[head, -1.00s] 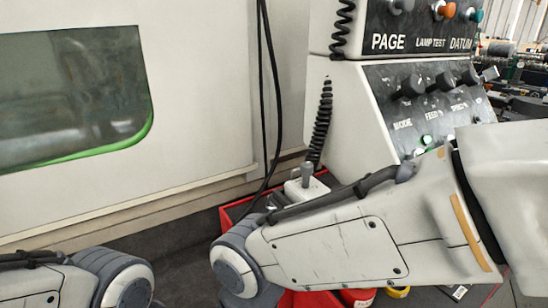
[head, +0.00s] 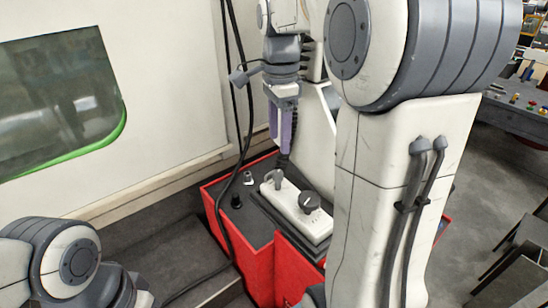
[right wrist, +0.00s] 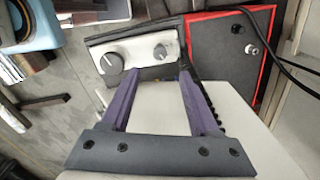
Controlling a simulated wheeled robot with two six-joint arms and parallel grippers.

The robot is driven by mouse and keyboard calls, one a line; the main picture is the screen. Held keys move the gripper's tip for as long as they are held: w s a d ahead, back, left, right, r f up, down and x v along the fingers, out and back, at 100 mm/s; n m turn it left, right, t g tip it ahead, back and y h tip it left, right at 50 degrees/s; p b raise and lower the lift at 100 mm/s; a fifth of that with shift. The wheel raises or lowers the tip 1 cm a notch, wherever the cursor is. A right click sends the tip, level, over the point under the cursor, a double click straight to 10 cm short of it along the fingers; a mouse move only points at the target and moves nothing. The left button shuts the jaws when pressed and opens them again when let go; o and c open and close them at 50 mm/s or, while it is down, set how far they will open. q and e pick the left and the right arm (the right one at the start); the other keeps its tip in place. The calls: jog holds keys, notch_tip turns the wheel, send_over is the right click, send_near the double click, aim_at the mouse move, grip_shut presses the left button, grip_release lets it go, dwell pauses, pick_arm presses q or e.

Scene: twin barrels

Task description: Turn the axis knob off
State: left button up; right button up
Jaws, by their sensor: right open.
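A white control box (head: 295,205) lies on the red cabinet in the head view. It carries a dark round knob (head: 309,202) with a pale mark and a smaller grey knob (head: 274,179). No label can be read, so I cannot tell which is the axis knob. Both show in the right wrist view, the dark knob (right wrist: 111,61) left of the grey one (right wrist: 160,52). My right gripper (head: 281,150) points down above and behind the box, its purple fingers open, empty and apart from the knobs. My left gripper is out of view; only its arm shows at lower left.
The red cabinet (head: 258,272) has a black top with small fittings. Black cables (head: 236,110) hang beside my right gripper. The white machine wall (head: 170,75) stands at left.

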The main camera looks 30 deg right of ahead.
aim_at(278, 172)
notch_tip(278, 172, down, 10)
jog(key=p, duration=0.2)
jog(key=shift+r+p, duration=0.15)
jog(key=shift+p, duration=0.15)
grip_shut()
